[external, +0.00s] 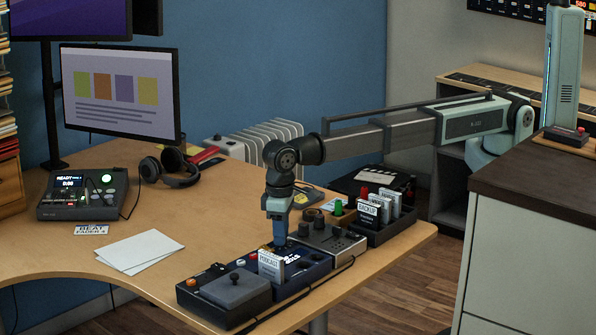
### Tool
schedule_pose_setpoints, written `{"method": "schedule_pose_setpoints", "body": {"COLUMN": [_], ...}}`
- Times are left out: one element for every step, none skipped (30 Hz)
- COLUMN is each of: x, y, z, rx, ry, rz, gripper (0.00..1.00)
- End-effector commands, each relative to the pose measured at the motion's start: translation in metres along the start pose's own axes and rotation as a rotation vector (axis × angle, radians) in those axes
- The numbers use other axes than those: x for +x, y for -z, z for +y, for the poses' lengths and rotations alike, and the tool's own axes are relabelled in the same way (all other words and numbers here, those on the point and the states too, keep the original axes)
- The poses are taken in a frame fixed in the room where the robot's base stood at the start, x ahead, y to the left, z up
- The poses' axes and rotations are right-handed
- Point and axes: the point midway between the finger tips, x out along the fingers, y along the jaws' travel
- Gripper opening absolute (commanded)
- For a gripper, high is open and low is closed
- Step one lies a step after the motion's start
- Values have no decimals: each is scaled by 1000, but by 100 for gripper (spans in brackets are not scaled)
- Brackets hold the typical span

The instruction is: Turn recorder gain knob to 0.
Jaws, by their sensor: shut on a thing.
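My gripper (280,241) points straight down at the row of small devices along the table's front right edge. Its fingertips are at the back of the dark blue box (312,272) and are shut on a small knob that they hide. The knob's pointer and scale cannot be read here. A white card marked PODCAST (271,266) stands upright on the blue box, just in front of my gripper. I cannot tell for sure which device is the recorder.
A dark box with a grey top (232,289) stands left of the blue box, a grey device (328,240) right of it. A black tray (385,226) holds several upright cards. A mixer (82,196), headphones (170,168) and white paper (139,251) lie further left.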

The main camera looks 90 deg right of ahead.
Motion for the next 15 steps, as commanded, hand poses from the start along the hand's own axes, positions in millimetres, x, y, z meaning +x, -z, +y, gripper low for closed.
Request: {"method": "schedule_pose_setpoints", "body": {"x": [0,0,0,0,0,0,0,0,0,0,0,0,0,0,0], "y": [0,0,0,0,0,0,0,0,0,0,0,0,0,0,0], "z": [0,0,0,0,0,0,0,0,0,0,0,0,0,0,0], "rx": [0,0,0,0,0,0,0,0,-1,-3,-5,-10,-15,-22,-33], "ry": [0,0,0,0,0,0,0,0,0,0,0,0,0,0,0], "rz": [0,0,0,0,0,0,0,0,0,0,0,0,0,0,1], "gripper": [16,13,10,7,4,0,0,0,0,0,0,0,0,0,0]}}
